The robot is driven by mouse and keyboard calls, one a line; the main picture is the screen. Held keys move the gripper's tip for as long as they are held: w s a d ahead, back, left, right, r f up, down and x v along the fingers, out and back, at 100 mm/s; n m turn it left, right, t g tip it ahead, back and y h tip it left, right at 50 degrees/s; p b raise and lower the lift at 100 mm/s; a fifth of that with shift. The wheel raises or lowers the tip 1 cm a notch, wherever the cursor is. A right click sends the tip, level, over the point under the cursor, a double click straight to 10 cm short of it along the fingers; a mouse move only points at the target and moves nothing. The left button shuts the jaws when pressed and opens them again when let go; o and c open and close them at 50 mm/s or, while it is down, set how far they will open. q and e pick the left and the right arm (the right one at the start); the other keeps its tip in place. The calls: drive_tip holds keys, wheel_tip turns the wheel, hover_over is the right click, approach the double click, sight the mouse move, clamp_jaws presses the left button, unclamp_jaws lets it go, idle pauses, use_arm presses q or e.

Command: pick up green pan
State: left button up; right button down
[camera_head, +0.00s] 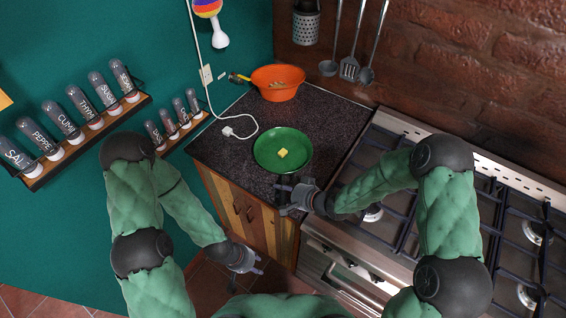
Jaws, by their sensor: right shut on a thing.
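The green pan (268,143) sits on the dark speckled counter, with a small yellow piece (282,153) lying in it. My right gripper (284,194) is at the pan's near side, shut on its handle, which is mostly hidden by the gripper. My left gripper (256,266) hangs lower down, in front of the wooden cabinet and away from the pan. Its fingers are spread apart and nothing shows between them.
A white cable with a plug (228,131) lies left of the pan. A gas stove (400,215) adjoins on the right. Spice racks (95,135) and utensils (349,68) hang on the walls.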

drive_tip(key=shift+w+r, duration=0.15)
drive_tip(key=shift+r, duration=0.1)
